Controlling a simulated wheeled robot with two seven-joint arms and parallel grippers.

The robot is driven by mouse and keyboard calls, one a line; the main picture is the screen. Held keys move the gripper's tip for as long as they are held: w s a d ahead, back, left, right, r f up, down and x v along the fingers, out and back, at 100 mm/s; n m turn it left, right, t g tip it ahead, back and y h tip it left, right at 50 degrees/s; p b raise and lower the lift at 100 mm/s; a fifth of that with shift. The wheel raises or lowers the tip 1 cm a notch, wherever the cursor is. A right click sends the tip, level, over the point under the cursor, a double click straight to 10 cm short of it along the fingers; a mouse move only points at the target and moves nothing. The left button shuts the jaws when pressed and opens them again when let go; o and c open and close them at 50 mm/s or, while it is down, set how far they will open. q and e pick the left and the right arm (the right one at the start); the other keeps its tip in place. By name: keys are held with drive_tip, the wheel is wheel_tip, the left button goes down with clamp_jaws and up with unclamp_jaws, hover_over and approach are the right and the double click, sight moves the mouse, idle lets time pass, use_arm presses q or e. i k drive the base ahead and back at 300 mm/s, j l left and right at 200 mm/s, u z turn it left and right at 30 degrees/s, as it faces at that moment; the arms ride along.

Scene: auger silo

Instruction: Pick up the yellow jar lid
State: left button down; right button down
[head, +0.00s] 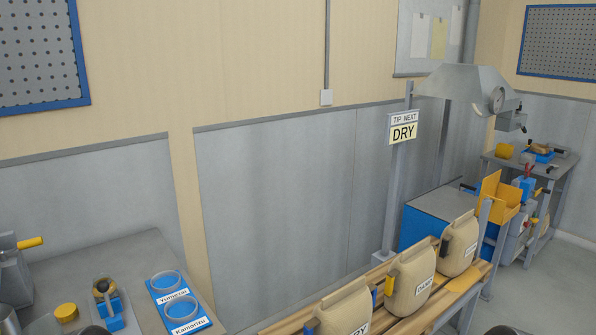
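A small round yellow lid (66,312) sits on the grey bench at the lower left, just left of a blue holder. A second yellow piece (504,151) lies on the far bench at the right; it is too small to tell what it is. Dark rounded shapes, probably parts of my arms, just show at the bottom edge on the left and right. No gripper fingers are visible, and nothing is seen touching the yellow lid.
The grey bench (110,262) also carries a blue holder (112,318), a blue tray (160,290) with two labelled rings, and a grey device with a yellow handle (30,242). Labelled sacks (410,283) stand on a slatted wooden bench. Floor at the right is clear.

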sight(66, 312)
drive_tip(key=u, duration=1.4)
